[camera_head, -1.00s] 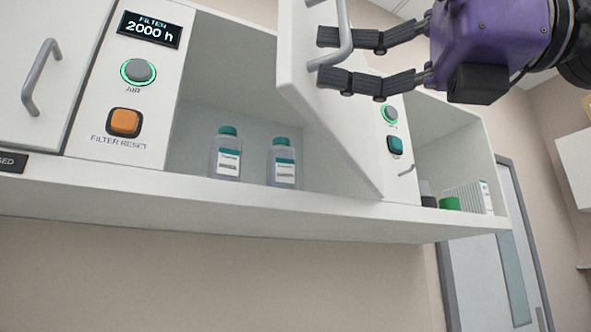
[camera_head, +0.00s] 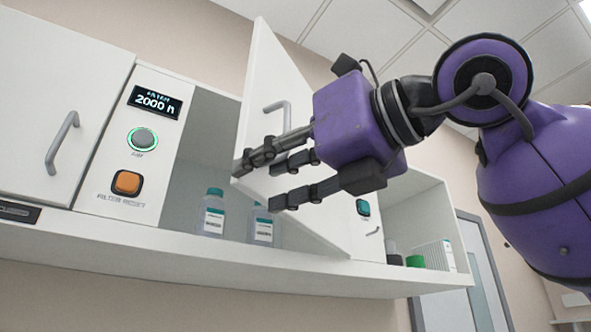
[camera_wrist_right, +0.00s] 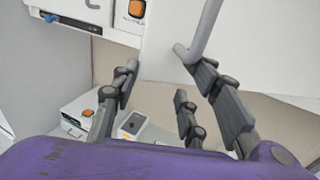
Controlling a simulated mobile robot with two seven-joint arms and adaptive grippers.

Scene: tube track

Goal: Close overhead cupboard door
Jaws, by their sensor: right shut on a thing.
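The overhead cupboard door (camera_head: 290,85) is a white panel standing open, swung out from the right side of its compartment. Its grey bar handle (camera_head: 278,108) is on the outer face and also shows in the right wrist view (camera_wrist_right: 203,32). My right gripper (camera_head: 268,178) is at the lower part of the door near its free edge, just below the handle. Its fingers are shut on the door, spread to both sides of it; the exact contact is hard to see. The open compartment (camera_head: 195,150) shows left of the door. My left gripper is not in view.
Two teal-capped bottles stand on the shelf inside, the left one (camera_head: 211,212) clear and the right one (camera_head: 262,228) partly hidden by a finger. A closed door (camera_head: 50,90) and control panel (camera_head: 130,150) are at left. An open shelf (camera_head: 425,225) is at right.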

